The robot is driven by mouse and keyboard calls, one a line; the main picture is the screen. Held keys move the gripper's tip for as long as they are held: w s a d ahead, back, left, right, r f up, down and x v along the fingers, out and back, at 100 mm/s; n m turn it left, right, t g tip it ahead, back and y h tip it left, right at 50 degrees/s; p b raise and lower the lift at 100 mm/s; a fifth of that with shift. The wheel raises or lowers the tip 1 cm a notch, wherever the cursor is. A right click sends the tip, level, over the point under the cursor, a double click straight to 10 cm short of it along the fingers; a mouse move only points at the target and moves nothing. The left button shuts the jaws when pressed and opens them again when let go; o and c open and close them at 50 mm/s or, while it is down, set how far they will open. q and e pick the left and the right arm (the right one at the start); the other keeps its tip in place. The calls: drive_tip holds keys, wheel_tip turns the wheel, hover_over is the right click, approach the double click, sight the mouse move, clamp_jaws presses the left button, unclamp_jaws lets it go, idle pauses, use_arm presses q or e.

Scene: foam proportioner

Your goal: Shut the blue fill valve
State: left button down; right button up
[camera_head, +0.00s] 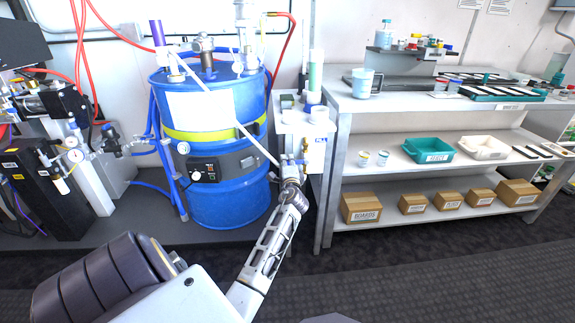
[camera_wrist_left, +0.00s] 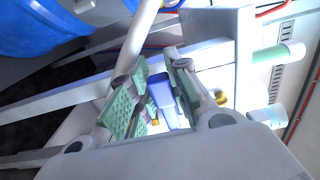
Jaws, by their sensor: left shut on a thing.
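The blue fill valve handle (camera_wrist_left: 160,88) shows in the left wrist view, between the green-padded fingers of my left gripper (camera_wrist_left: 153,97). The gripper is shut on it. In the head view my left gripper (camera_head: 292,169) is at the front of a white fixture (camera_head: 305,128) right of the blue drum. There the valve handle is small and mostly hidden by the fingers, so its exact angle cannot be told. My right gripper is not in view.
The blue drum (camera_head: 228,203) stands left of the gripper, with a thin white tube (camera_head: 215,103) slanting across it. A steel shelf unit (camera_head: 331,190) with bins and boxes stands close on the right. Hoses and equipment crowd the left. The floor in front is clear.

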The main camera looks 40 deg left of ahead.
use_arm(q)
drive_tip(key=shift+f, duration=0.15)
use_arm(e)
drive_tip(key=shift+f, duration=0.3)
use_arm(q)
drive_tip(key=c, duration=1.3)
unclamp_jaws()
drive_tip(key=shift+s+d, duration=0.1)
drive_tip(key=shift+v, duration=3.6)
